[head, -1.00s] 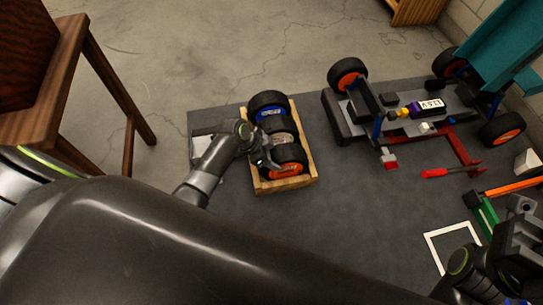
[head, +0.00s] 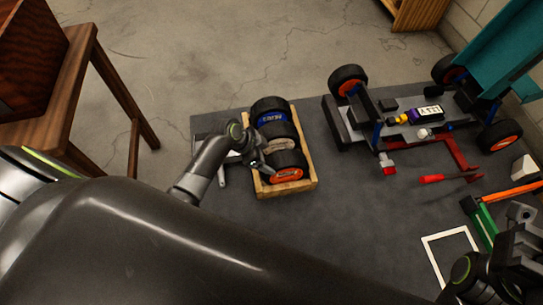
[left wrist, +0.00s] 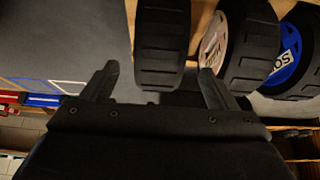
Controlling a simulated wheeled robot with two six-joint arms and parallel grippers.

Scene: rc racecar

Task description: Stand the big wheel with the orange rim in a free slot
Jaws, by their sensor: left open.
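The big wheel with the orange rim (head: 287,175) stands at the near end of a wooden crate (head: 313,184). A wheel with a pale rim (head: 281,146) and one with a blue rim (head: 268,118) stand behind it in the same crate. My left gripper (head: 246,170) is open at the crate's left side, by the orange-rimmed wheel. In the left wrist view a black tyre (left wrist: 163,45) shows ahead, between the two spread fingers (left wrist: 158,85); its rim is hidden there. Contact cannot be told. My right gripper (head: 520,215) is partly in view at the lower right; its fingers are unclear.
The racecar chassis (head: 400,112) with its mounted wheels stands on the dark mat (head: 345,220) at the right. A red screwdriver (head: 432,179), a white square outline (head: 428,250) and orange and green parts (head: 486,222) lie nearer. A wooden stool (head: 110,85) stands left. The mat's middle is clear.

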